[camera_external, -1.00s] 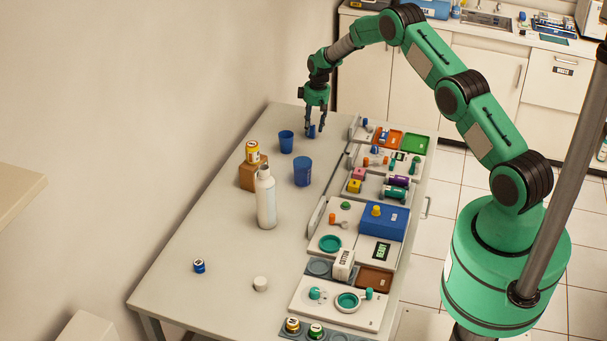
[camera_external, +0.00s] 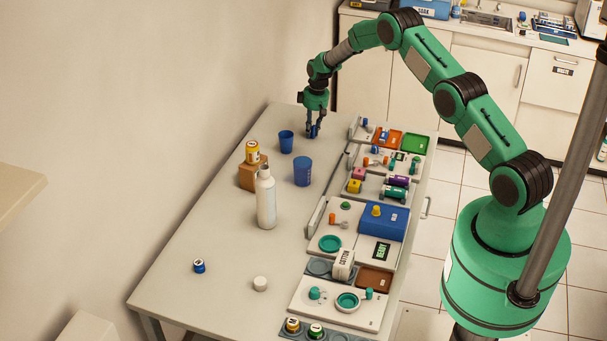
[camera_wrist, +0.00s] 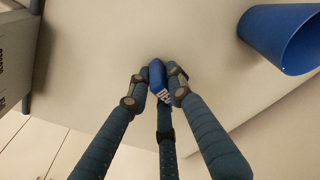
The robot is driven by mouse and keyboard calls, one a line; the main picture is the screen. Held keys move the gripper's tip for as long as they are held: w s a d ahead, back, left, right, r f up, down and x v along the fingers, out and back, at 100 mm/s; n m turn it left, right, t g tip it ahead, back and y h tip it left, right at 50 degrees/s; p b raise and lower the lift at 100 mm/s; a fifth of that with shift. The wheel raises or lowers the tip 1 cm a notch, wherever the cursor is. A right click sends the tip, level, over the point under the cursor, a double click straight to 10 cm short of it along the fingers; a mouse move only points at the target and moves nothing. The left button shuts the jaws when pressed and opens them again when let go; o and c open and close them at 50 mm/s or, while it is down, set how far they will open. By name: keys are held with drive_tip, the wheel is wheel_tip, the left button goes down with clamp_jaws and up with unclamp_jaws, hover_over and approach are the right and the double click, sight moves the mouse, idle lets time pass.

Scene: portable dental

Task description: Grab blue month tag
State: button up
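The blue month tag (camera_wrist: 157,76) is a small, rounded blue piece with a pale lettered patch, seen in the wrist view between my fingertips. My gripper (camera_wrist: 158,88) has dark segmented fingers, and two of them press on it from both sides with a third finger below. In the external view my gripper (camera_external: 313,133) points down at the far end of the table, its fingers drawn together at table height. The tag is mostly hidden by the fingers there. It looks to be at or just above the table top; I cannot tell which.
A blue cup (camera_external: 286,143) stands close to the left of my gripper, and a larger blue cup (camera_external: 302,172) stands nearer. Loaded trays (camera_external: 398,262) line the table's right side. The front left is mostly clear.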

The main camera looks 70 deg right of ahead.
clamp_jaws()
drive_tip(key=shift+r, duration=0.1)
drive_tip(key=shift+r, duration=0.45)
wheel_tip(320, 180, up, 3)
drive_tip(key=shift+f, duration=0.1)
drive_tip(key=s+a, duration=0.3)
drive_tip(key=s, duration=0.1)
drive_tip(key=s+a, duration=0.3)
drive_tip(key=s, duration=0.1)
drive_tip(key=s+a+r, duration=0.1)
drive_tip(key=s+a, duration=0.2)
drive_tip(key=s, duration=0.1)
drive_tip(key=shift+s+a, duration=0.35)
drive_tip(key=shift+s, duration=0.05)
